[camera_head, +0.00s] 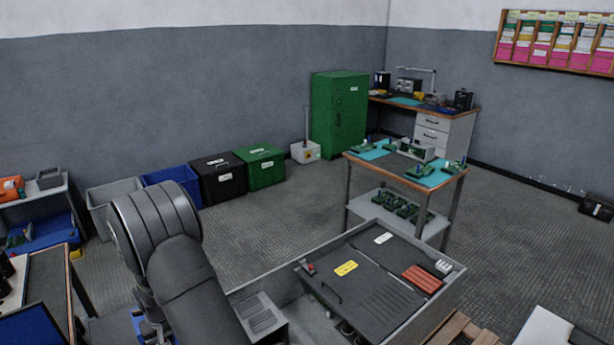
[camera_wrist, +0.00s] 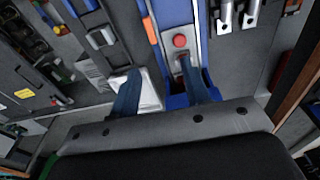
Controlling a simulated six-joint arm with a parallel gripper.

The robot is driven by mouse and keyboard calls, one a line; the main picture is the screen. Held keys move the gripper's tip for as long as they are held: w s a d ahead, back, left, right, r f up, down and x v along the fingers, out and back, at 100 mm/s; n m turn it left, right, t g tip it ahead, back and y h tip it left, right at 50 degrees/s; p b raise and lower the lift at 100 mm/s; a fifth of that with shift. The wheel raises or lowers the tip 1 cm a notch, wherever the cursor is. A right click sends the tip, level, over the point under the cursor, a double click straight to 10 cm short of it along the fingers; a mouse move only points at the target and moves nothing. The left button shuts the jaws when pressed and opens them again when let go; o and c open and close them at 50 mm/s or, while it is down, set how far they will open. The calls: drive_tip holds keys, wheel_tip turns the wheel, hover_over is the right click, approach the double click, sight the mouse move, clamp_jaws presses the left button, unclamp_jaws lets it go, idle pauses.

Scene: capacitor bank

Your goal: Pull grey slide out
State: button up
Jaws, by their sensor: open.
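My gripper (camera_wrist: 159,70) is open in the wrist view, its two dark blue fingers spread apart with nothing seen between their tips. The right finger's tip is close to a blue upright holder (camera_wrist: 176,15) with a red round knob (camera_wrist: 180,41); I cannot tell whether they touch. The left finger overlaps a white block (camera_wrist: 150,92). A small grey block on a grey panel (camera_wrist: 102,38) shows up and left of the fingers; I cannot tell whether it is the grey slide.
In the head view a dark panelled cabinet (camera_head: 365,265) with a yellow label stands at front right. A green-topped work table (camera_head: 457,178) is behind it. In the wrist view metal clips (camera_wrist: 225,16) are right of the blue holder. Open floor (camera_head: 265,215) lies beyond my arm.

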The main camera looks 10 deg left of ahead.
drive_tip(key=a+r+m, duration=0.3)
drive_tip(key=a+r, duration=0.1)
drive_tip(key=r, duration=0.4)
drive_tip(key=shift+g+h, duration=0.3)
drive_tip(key=shift+g, duration=0.1)
drive_tip(key=f, duration=1.7)
drive_tip(key=shift+s+d+f, duration=0.1)
drive_tip(key=shift+s+f, duration=0.1)
drive_tip(key=shift+s, duration=0.15)
drive_tip(key=shift+c, duration=0.4)
